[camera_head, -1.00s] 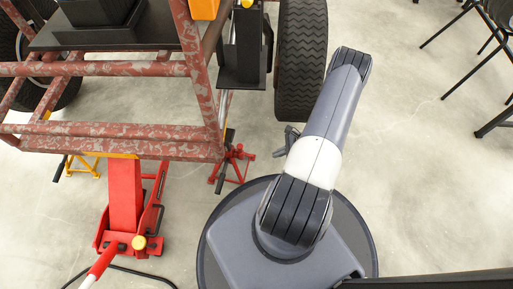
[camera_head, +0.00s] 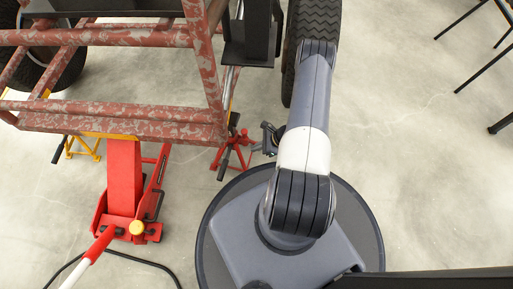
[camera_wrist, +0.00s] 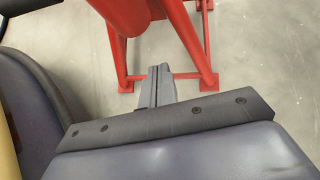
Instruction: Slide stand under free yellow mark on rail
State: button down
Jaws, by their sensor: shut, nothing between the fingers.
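A red stand (camera_head: 233,150) stands on the floor beside the lower corner of the rusty frame. Its red tubes and base (camera_wrist: 155,30) fill the top of the wrist view. My gripper (camera_head: 270,138) is just right of the red stand. In the wrist view, its shut, empty fingers (camera_wrist: 159,85) point at the stand's low crossbar; I cannot tell if they touch. The rusty rail (camera_head: 120,128) runs above. A yellow strip (camera_head: 108,135) shows at its lower edge, above the red jack. A yellow stand (camera_head: 82,148) is farther left under the frame.
A red floor jack (camera_head: 124,185) with a red and white handle (camera_head: 92,255) stands under the rail, with a black cable beside it. A tyre (camera_head: 313,25) is behind my arm. Chair legs (camera_head: 470,20) stand at the upper right.

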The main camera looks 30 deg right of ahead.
dwell(0.3)
jog(key=shift+w+a+b, duration=0.35)
jog(key=shift+w+a, duration=0.15)
jog(key=shift+a, duration=0.35)
